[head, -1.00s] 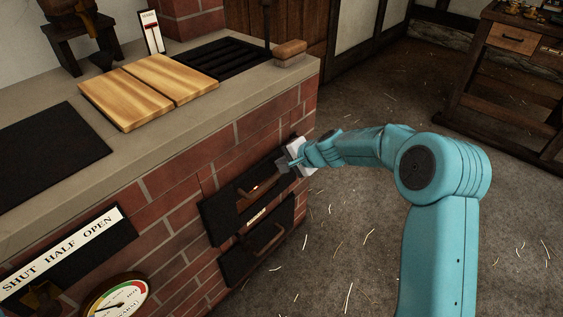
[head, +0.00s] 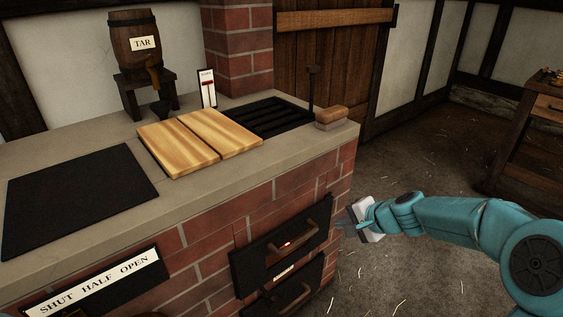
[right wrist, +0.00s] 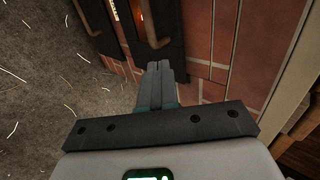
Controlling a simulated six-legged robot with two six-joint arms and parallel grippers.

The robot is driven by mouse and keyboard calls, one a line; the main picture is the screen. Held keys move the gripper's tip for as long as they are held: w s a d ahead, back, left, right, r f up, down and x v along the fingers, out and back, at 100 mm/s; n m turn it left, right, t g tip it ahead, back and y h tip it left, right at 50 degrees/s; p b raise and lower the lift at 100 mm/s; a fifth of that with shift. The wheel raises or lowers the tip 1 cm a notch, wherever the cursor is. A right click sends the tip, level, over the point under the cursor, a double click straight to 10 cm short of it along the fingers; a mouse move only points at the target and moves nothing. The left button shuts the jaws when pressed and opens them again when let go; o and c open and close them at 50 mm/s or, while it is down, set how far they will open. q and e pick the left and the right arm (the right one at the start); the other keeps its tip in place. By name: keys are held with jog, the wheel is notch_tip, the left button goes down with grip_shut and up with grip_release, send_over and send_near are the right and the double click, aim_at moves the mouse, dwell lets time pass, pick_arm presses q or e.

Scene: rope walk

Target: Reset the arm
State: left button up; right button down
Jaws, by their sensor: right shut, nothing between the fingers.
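My right arm is teal and comes in from the right in the head view. Its gripper (head: 345,222) is beside the right end of the brick stove front, near the upper black door (head: 265,257). In the right wrist view the two grey fingers (right wrist: 160,72) lie together, shut with nothing between them. The upper door's handle (right wrist: 152,25) shows just beyond the fingertips there; I cannot tell the exact gap. In the head view the gripper is clear of that handle (head: 297,240). My left gripper is not in view.
The brick stove (head: 205,240) has a stone top with wooden boards (head: 200,141), a black plate (head: 78,197), a grate (head: 268,117) and a brush-like block (head: 331,117). A tar barrel (head: 135,45) stands behind. A bench (head: 530,150) is at right. Open straw-strewn floor (head: 420,170) lies between.

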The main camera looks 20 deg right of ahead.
jog(key=s+a+f+n+g, duration=0.2)
jog(key=s+a+f, duration=0.25)
jog(key=f, duration=0.45)
jog(key=s+a+f+n+g, duration=0.2)
jog(key=s+a+f, duration=0.25)
jog(key=f, duration=0.45)
jog(key=s+a+f+n+g, duration=0.25)
jog(key=s+a+f, duration=0.25)
jog(key=s, duration=0.4)
jog(key=s+a+f+n+g, duration=0.2)
jog(key=s+a+f+n, duration=0.3)
jog(key=s, duration=0.4)
notch_tip(320, 180, up, 25)
jog(key=s+a+p, duration=0.1)
jog(key=p, duration=2.4)
jog(key=shift+s+p, duration=0.2)
jog(key=shift+p, duration=0.2)
jog(key=shift+f, duration=0.15)
